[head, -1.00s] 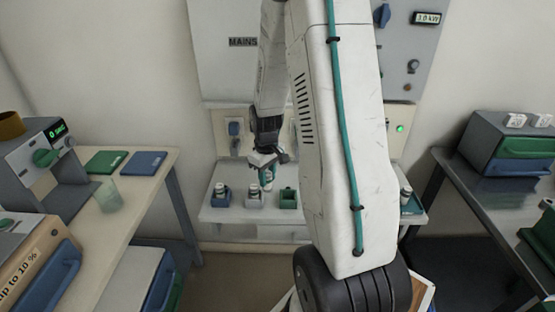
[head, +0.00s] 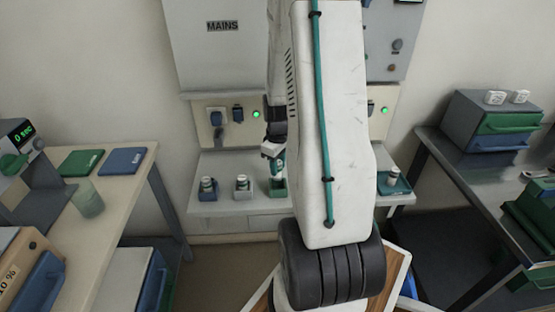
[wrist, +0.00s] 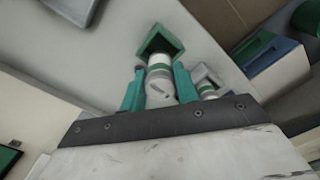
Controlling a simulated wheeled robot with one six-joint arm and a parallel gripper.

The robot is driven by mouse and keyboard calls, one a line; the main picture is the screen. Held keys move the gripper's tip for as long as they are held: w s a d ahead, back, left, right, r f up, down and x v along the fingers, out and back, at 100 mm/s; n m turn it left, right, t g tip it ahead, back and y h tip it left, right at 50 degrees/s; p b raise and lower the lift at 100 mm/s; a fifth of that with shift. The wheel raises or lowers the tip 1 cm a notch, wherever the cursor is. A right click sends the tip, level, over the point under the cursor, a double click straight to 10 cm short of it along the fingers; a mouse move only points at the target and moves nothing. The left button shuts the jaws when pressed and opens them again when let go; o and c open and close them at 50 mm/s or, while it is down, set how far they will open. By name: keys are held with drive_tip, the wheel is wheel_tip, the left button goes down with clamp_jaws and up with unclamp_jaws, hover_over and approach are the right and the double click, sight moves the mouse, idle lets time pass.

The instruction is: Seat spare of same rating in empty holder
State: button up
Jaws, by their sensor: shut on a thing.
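My gripper (head: 274,154) points down over the green holder (head: 279,193) on the shelf below the mains panel. In the wrist view, its teal fingers (wrist: 158,88) are shut on a white cylindrical fuse (wrist: 160,82) with a green band. The fuse's far end lines up with the opening of the green holder (wrist: 172,38); I cannot tell how far in it is. The grey holder (head: 242,195) and the blue holder (head: 208,196), to the left, each hold a fuse. The grey one's fuse (wrist: 207,88) shows beside my right finger.
A teal tray (head: 394,189) with a white fuse lies at the shelf's right end. Sockets (head: 216,118) and green lamps are on the wall behind. A side table (head: 140,165) with green and blue mats stands left; a dark bench (head: 447,150) with drawers stands right.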

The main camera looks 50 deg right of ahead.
sight(278, 176)
drive_tip(key=shift+f, duration=2.7)
drive_tip(key=o, duration=1.1)
drive_tip(key=shift+r, duration=0.1)
wheel_tip(278, 176, up, 8)
drive_tip(key=shift+f, duration=0.15)
drive_tip(key=shift+a, duration=0.1)
